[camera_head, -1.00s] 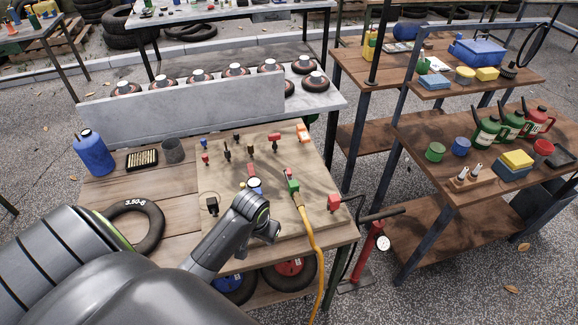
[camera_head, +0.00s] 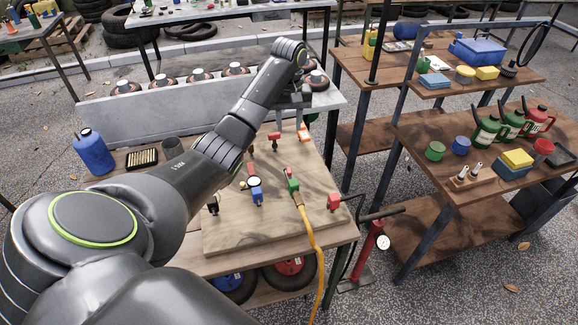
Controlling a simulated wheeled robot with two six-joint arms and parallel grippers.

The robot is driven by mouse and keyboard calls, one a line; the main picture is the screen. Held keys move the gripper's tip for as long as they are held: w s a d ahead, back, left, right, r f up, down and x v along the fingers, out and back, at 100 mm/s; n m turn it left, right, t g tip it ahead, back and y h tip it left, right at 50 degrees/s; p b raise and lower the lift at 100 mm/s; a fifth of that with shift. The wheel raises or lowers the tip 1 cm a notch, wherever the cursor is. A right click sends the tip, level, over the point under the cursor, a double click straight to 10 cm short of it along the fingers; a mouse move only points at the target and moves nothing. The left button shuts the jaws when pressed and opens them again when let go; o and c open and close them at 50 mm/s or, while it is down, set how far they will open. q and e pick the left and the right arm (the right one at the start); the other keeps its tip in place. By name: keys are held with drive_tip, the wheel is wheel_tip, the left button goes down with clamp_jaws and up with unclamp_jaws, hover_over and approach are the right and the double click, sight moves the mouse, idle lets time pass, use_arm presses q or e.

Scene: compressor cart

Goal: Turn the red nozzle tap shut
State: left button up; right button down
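My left arm reaches over the wooden board (camera_head: 262,225) from the left. My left gripper (camera_head: 289,121) points down near the board's far right corner, its two fingers apart and nothing seen between them. An orange fitting (camera_head: 304,134) lies close to the right finger. A red-handled tap (camera_head: 274,138) stands just below the left finger in the picture. Nearer, a small red handle (camera_head: 251,170) tops a blue fitting (camera_head: 257,195) with a round gauge. Another red handle (camera_head: 288,171) tops a green fitting (camera_head: 293,186) on the yellow hose (camera_head: 310,235). I cannot tell which red handle is the nozzle tap. My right gripper is not in view.
A red block (camera_head: 334,201) sits at the board's right edge, with a floor pump (camera_head: 376,240) beside the cart. A grey panel (camera_head: 150,112) stands behind the board. Shelves (camera_head: 440,140) with cans stand at right.

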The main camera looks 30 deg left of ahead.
use_arm(q)
drive_tip(key=b, duration=0.6)
hover_over(289, 170)
wheel_tip(289, 170, down, 6)
wheel_tip(289, 170, down, 10)
drive_tip(key=shift+w+f+p, duration=0.1)
drive_tip(key=shift+f+p, duration=0.05)
drive_tip(key=shift+p, duration=0.9)
drive_tip(key=shift+f, duration=0.5)
clamp_jaws()
